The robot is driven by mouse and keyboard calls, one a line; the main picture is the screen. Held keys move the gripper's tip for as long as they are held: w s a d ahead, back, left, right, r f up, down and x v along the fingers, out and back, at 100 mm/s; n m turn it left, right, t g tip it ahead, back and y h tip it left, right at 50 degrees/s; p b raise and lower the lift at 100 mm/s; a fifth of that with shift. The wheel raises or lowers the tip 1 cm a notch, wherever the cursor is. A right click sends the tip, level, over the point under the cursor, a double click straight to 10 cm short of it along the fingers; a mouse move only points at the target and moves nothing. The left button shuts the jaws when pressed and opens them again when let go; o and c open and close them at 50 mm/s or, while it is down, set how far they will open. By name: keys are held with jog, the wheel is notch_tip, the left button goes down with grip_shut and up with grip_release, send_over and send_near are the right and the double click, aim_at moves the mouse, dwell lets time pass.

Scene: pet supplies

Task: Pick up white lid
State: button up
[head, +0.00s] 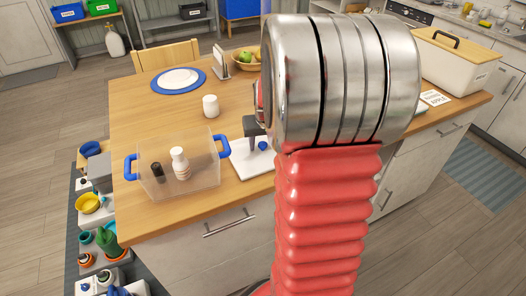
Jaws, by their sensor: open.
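The white lid (246,165) looks like a flat white panel with a small blue knob (262,146). It lies on the wooden table just right of the clear bin, its right part hidden behind my arm. My gripper (256,134) shows only as a dark piece above the lid, close to the knob; most of it is hidden behind my wrist. It is open, and nothing is seen held in it. I cannot tell whether it touches the knob.
The clear bin (205,185) with blue handles holds a white bottle and a dark one. A white cup (210,106) stands behind the lid. A blue-rimmed plate (160,88), fruit bowl (240,63) and cream box (445,70) are farther off.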

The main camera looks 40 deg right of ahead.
jog(key=shift+c, duration=0.5)
grip_shut()
